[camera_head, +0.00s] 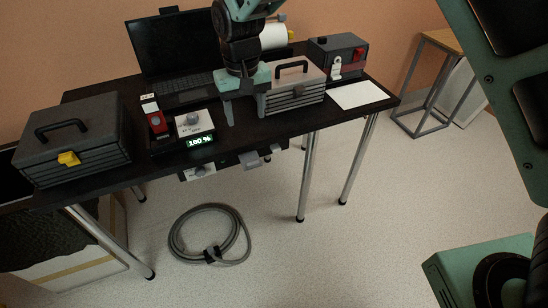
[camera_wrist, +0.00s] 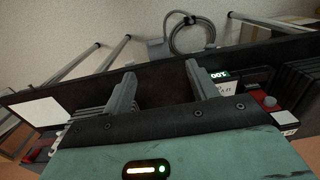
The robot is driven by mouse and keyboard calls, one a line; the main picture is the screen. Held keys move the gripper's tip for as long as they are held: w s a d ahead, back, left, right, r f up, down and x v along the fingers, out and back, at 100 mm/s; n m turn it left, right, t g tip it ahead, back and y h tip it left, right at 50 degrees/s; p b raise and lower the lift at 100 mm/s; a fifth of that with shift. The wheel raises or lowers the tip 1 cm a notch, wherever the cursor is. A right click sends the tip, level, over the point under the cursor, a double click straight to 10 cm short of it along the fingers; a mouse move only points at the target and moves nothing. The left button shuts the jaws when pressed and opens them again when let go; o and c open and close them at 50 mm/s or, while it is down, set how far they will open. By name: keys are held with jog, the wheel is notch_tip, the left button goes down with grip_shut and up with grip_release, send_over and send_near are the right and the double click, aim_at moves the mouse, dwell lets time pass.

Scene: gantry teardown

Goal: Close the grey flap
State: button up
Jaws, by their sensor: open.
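A small grey plate, which looks like the grey flap (camera_head: 250,161), juts out below the front edge of the table. A grey piece at the table's edge also shows in the wrist view (camera_wrist: 157,50); I cannot tell its exact angle. My gripper (camera_head: 245,110) is open and empty, pointing down over the front part of the tabletop, above and slightly left of the flap. In the wrist view, its two grey fingers (camera_wrist: 160,76) stand well apart, with the dark tabletop between them.
The black table (camera_head: 350,118) holds a dark toolbox (camera_head: 75,140), a laptop (camera_head: 180,50), a grey case (camera_head: 297,85), a meter reading 100 % (camera_head: 195,125) and a white sheet (camera_head: 358,95). A coiled hose (camera_head: 210,235) lies on the floor below. Floor in front is clear.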

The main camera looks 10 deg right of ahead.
aim_at(253, 163)
jog(key=f, duration=0.6)
jog(key=w+f, duration=0.1)
jog(key=f, duration=0.5)
jog(key=f+p, duration=0.1)
jog(key=f, duration=0.5)
jog(key=shift+w+d+f, duration=0.1)
jog(key=shift+w+d, duration=0.05)
jog(key=shift+d, duration=0.1)
jog(key=c, duration=1)
